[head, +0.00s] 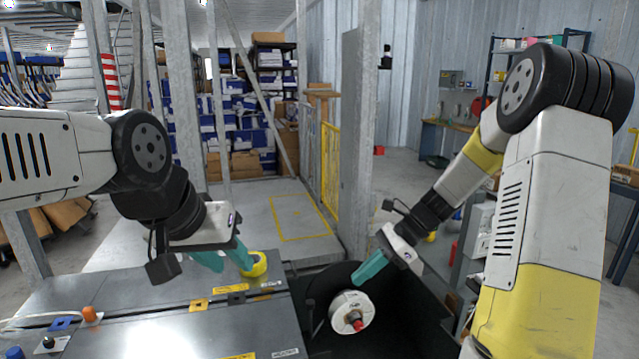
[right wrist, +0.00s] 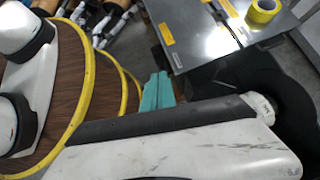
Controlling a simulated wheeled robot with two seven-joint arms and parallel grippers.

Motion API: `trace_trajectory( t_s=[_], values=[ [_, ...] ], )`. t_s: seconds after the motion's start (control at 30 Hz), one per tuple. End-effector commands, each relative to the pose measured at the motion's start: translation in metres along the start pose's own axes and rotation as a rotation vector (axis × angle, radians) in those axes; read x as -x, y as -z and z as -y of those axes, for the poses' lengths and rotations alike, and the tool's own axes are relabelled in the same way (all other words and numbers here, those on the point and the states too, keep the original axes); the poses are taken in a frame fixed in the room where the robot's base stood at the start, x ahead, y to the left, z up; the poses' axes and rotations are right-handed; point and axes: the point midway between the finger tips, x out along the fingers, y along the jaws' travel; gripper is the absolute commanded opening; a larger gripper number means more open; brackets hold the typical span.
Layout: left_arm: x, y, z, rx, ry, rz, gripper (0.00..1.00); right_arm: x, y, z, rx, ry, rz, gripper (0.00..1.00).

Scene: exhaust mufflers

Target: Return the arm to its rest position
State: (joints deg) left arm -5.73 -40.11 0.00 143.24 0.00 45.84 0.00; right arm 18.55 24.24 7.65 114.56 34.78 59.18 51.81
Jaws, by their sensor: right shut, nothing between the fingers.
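My right gripper (head: 370,268) has its teal fingers together with nothing between them, above the left side of a black bin in the head view. Its shut fingers also show in the right wrist view (right wrist: 157,92). A white round part with a red tip (head: 350,312) sits in the bin, below the right gripper and apart from it. My left gripper (head: 224,258) hangs low over the metal table, its teal fingers apart. A yellow tape roll (head: 256,265) lies beside its right finger; whether they touch is unclear.
The grey metal table (head: 155,335) has an orange knob (head: 89,313) at its left. The black bin (head: 415,325) adjoins its right side. A grey post (head: 354,140) stands behind. Shelves with boxes are farther back. Open floor lies beyond the table.

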Motion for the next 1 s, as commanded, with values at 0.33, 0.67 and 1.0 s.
trace_trajectory(
  t_s=[0.33,0.67,1.0],
  values=[
    [0.0,0.0,0.0,0.0,0.0,0.0,0.36,0.07,-0.062,-0.079,0.747,0.029,-0.386,0.0],
    [0.0,0.0,0.0,0.0,0.0,0.0,0.36,0.117,-0.088,-0.153,1.39,0.008,-0.74,0.0],
    [0.0,0.0,0.0,0.0,0.0,0.0,0.36,0.133,-0.091,-0.183,1.665,-0.02,-0.914,0.0]
  ],
)
